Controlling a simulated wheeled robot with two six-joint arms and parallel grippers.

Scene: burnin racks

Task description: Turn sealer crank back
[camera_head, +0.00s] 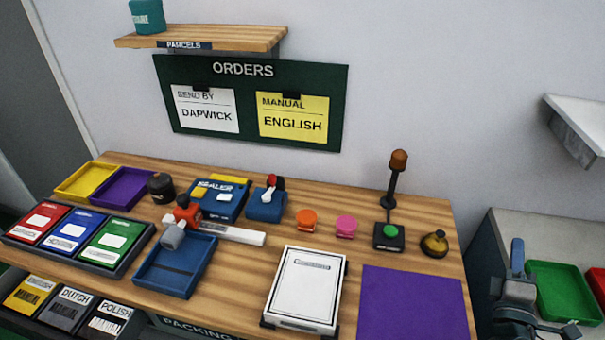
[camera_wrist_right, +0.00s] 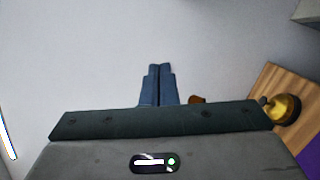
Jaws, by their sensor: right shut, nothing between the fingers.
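The blue sealer (camera_head: 228,207) stands at the back of the wooden table, with its name on a label. To its right is a blue block (camera_head: 263,209) with a white lever (camera_head: 267,195) and a red knob (camera_head: 277,181), which looks like the crank. The lever leans up to the right. My right gripper (camera_head: 517,243) is far to the right, beyond the table's right edge and well apart from the crank. Its blue fingers are together and empty, as the right wrist view (camera_wrist_right: 159,70) shows too. My left gripper is not in view.
A red and grey tool (camera_head: 187,213) and a white bar (camera_head: 240,236) lie before the sealer. Orange (camera_head: 306,220) and pink (camera_head: 345,226) pieces, a lamp post (camera_head: 390,190) and a brass bell (camera_head: 435,243) stand between crank and gripper. A purple mat (camera_head: 415,303) lies front right.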

